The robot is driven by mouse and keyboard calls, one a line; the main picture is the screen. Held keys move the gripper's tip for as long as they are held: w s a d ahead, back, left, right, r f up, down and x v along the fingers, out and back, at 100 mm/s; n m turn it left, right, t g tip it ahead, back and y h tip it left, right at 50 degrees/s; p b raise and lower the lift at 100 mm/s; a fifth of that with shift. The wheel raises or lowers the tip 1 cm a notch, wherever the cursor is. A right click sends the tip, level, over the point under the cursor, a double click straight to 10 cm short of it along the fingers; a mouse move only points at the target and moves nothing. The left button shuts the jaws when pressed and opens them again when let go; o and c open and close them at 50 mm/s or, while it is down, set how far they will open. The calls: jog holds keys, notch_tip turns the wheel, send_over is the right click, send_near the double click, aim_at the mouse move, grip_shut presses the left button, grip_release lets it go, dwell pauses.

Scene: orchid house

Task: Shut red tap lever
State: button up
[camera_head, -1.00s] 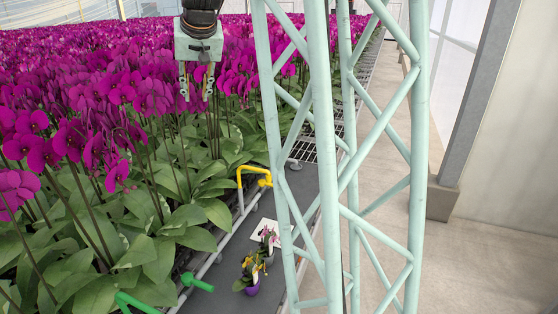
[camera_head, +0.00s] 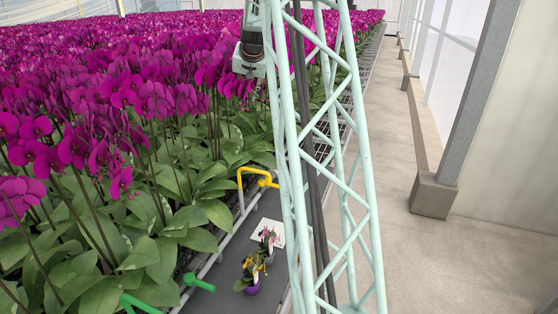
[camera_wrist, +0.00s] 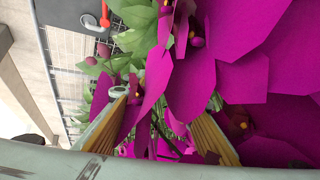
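The red tap lever (camera_wrist: 104,14) shows small at the top edge of the wrist view, beside a round grey fitting (camera_wrist: 90,21) on a dark surface. I cannot tell how far it is turned. I do not see it in the head view, where my lattice column covers part of the bench edge. My gripper (camera_wrist: 158,106) is open in the wrist view, with magenta petals in front of and between its fingers. The red lever is well beyond the fingertips, up and left in that view. In the head view the fingers are hard to make out against the blooms.
Dense magenta orchids (camera_head: 130,90) fill the bench at left. A yellow tap (camera_head: 241,178) and a green tap (camera_head: 200,283) stand along its edge pipe. A small potted orchid (camera_head: 252,284) and a white card (camera_head: 266,233) are on the dark strip. The concrete aisle (camera_head: 420,270) is clear.

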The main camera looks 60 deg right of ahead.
jog(key=s+d+f+m, duration=0.1)
jog(key=d+f, duration=0.3)
jog(key=d, duration=0.3)
jog(key=s+d+f+g, duration=0.1)
jog(key=s+f, duration=0.4)
jog(key=f, duration=0.5)
jog(key=s+d+f+g+y, duration=0.1)
jog(key=s+f, duration=0.4)
jog(key=f, duration=0.5)
jog(key=shift+s+f+m+y+p, duration=0.2)
jog(key=shift+m+y+p, duration=0.1)
jog(key=shift+m+p, duration=0.1)
jog(key=shift+d, duration=0.15)
jog(key=shift+b+x, duration=0.65)
jog(key=shift+x, duration=6.2)
jog(key=shift+s, duration=0.1)
grip_shut()
